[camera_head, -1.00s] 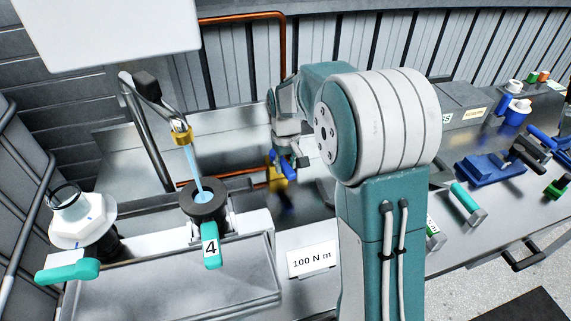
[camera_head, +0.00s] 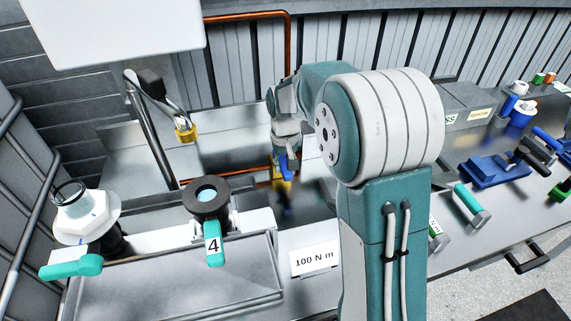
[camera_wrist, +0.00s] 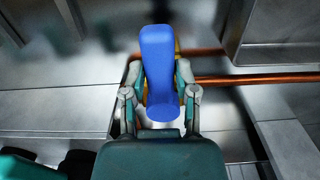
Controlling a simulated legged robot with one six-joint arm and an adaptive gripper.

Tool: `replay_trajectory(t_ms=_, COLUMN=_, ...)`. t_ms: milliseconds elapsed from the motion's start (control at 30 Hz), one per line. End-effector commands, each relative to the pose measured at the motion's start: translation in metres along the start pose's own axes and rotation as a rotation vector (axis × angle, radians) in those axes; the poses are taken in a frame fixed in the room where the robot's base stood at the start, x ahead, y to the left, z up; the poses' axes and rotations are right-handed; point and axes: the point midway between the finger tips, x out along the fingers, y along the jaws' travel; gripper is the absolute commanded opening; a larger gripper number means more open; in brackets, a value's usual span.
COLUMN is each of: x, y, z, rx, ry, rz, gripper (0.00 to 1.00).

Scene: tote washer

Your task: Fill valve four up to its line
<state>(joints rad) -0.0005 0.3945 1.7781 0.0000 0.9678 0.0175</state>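Valve four (camera_head: 207,201) is a dark round cup on a white mount, with a teal handle (camera_head: 214,245) marked 4 pointing toward me. Light blue liquid shows inside its opening; I cannot make out the fill line. A tap with a yellow nozzle (camera_head: 186,133) hangs above and behind it, with no stream falling. My gripper (camera_head: 288,158) is at the blue lever (camera_head: 294,162) by a yellow fitting (camera_head: 282,184) on the copper pipe. In the wrist view my gripper (camera_wrist: 160,80) has its fingers against both sides of the upright blue lever (camera_wrist: 160,75).
A white valve (camera_head: 88,218) with a teal handle stands left of valve four. A metal tray (camera_head: 170,290) lies in front. A "100 N m" sign (camera_head: 314,259) stands at its right. Blue fixtures (camera_head: 490,172) sit on the right bench. A white panel (camera_head: 110,30) hangs upper left.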

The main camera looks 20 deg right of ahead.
Motion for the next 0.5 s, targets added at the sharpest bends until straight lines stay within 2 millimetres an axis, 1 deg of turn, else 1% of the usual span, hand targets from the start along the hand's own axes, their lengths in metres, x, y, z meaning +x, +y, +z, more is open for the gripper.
replay_trajectory(t_ms=33, x=0.0018, y=-0.0007, z=0.001, rx=0.0, ry=-0.005, rz=-0.001, gripper=0.64)
replay_trajectory(t_ms=67, x=0.0017, y=-0.0007, z=0.0009, rx=0.0, ry=-0.005, rz=-0.001, gripper=0.71)
replay_trajectory(t_ms=400, x=0.0, y=-0.0002, z=0.0007, rx=-0.002, ry=-0.002, rz=0.0, gripper=0.71)
replay_trajectory(t_ms=500, x=-0.0043, y=-0.0002, z=0.0002, rx=-0.002, ry=0.0, rz=0.0, gripper=0.71)
